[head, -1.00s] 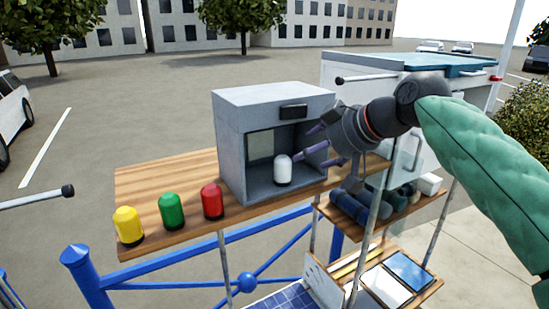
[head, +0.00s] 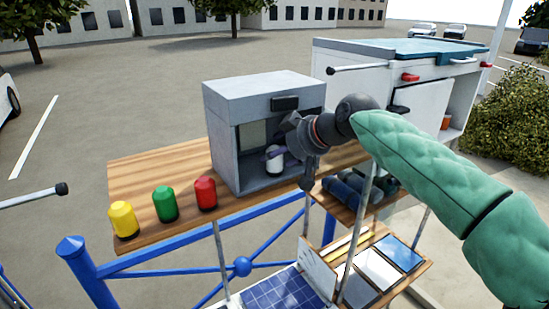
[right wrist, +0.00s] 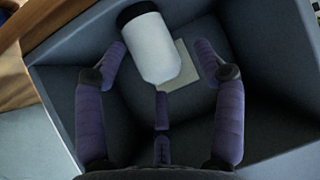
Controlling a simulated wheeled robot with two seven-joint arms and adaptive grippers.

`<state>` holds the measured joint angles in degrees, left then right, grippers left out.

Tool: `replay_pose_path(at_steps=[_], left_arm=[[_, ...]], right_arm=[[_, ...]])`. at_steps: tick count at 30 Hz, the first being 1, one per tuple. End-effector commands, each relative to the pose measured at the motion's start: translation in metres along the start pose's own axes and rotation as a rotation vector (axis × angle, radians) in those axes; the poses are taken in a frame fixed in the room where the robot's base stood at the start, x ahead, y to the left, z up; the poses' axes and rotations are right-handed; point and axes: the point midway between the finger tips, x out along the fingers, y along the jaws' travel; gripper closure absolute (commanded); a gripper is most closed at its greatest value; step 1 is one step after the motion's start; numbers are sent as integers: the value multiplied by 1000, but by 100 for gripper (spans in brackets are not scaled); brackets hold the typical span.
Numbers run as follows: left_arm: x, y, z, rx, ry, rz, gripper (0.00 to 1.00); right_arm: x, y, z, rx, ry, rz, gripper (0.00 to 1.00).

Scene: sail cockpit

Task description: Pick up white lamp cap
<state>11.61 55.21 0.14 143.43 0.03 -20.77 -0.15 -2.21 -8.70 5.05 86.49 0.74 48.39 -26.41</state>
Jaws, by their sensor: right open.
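The white lamp cap (head: 274,157) with a black base stands inside the open grey box on the wooden shelf. In the right wrist view the white lamp cap (right wrist: 154,46) lies at the top, between and just beyond the purple fingers. My right gripper (head: 277,153) reaches into the box from the right and partly hides the cap. Its fingers (right wrist: 162,68) are spread on both sides of the cap, with a third finger below it; I cannot tell whether any touch it. My left gripper is not in view.
The grey box (head: 228,103) has walls close around my right gripper. Yellow (head: 123,219), green (head: 165,204) and red (head: 205,192) caps stand on the wooden shelf (head: 140,170) to the left. Dark blue rolls (head: 347,190) lie on a lower shelf to the right.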

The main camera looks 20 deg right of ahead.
Motion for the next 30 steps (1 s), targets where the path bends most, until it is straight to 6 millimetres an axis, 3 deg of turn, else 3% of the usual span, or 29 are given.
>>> replay_pose_path(at_steps=[9, 15, 30], left_arm=[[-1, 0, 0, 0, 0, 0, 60], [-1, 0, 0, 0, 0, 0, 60], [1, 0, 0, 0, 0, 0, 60]], right_arm=[[4, 0, 0, 0, 1, 1, 33], [4, 0, 0, 0, 1, 1, 87], [0, 0, -6, -2, 1, 1, 88]])
